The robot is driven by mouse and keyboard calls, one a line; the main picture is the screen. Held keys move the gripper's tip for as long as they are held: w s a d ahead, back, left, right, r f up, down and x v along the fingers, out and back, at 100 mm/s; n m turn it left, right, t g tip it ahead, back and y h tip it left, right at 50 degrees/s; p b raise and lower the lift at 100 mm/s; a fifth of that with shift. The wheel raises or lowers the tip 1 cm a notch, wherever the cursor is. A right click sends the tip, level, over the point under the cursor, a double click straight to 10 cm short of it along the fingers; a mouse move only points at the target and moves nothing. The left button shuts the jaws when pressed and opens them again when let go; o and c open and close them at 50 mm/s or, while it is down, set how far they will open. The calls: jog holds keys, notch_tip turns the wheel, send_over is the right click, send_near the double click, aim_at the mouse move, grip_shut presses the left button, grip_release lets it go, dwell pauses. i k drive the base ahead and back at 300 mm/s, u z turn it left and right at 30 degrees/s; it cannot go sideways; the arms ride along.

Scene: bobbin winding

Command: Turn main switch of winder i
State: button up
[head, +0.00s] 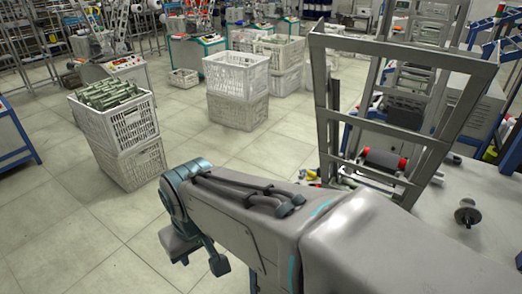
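A winder with a tall grey metal frame (324,95) stands at the right, with a dark roller with red ends (385,160) low inside it. I see no letter on it and cannot tell whether it is winder i. No main switch can be made out on it. Other machines with sloped control panels stand farther back, one at the left (125,64) and one at the centre (209,39); their small knobs are too small to tell apart. My arm reaches in from the lower right, and my gripper (197,254) seems to hang at its left end, partly hidden, away from all machines.
A stack of white crates (130,160) with green-grey bobbins on top stands left of my arm. Another white crate stack (237,100) stands at the centre. A dark spool (467,213) stands on a light surface at the right. The tiled floor (60,235) at the lower left is clear.

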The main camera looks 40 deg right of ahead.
aim_at(312, 175)
jog(key=i, duration=4.25)
jog(key=z, duration=4.7)
jog(key=i, duration=1.65)
jog(key=z, duration=0.05)
